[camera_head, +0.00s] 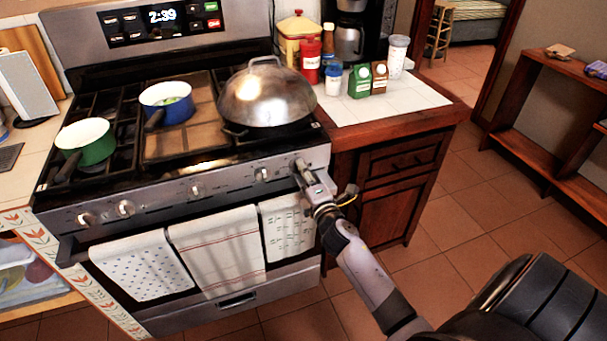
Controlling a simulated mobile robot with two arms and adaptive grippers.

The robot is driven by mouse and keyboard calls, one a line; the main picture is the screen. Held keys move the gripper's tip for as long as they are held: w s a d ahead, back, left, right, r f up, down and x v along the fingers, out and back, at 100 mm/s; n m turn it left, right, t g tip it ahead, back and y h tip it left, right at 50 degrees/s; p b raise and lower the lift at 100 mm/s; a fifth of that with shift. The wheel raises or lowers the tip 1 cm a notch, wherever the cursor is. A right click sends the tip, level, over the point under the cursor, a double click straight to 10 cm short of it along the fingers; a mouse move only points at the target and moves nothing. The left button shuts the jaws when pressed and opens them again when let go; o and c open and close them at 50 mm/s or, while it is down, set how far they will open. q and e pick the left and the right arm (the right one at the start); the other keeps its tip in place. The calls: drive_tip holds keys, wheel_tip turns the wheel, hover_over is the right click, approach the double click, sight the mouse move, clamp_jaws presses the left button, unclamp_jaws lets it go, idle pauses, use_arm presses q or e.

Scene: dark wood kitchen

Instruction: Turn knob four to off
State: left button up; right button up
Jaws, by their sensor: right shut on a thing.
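The stove's front panel (160,203) carries a row of knobs. A first knob (86,219) and a second knob (125,208) are at the left. A third knob (196,190) is near the middle, and another knob (261,174) is right of it. My right gripper (303,168) is at the right end of the panel, shut on the rightmost knob, which its fingers mostly hide. I cannot read the knob's setting. No number labels are readable. My left gripper is not in view.
A green pot (86,152), a blue pot (170,112) and a large domed lid (266,95) are on the stovetop. Towels (215,250) hang on the oven handle below the knobs. A counter (425,95) with jars and a coffee maker (352,35) is at right.

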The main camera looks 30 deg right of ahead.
drive_tip(key=shift+f+m, duration=0.1)
drive_tip(key=shift+m, duration=0.7)
drive_tip(key=o, duration=1.1)
drive_tip(key=shift+o, duration=0.2)
drive_tip(key=v, duration=1.2)
drive_tip(key=shift+d, duration=0.1)
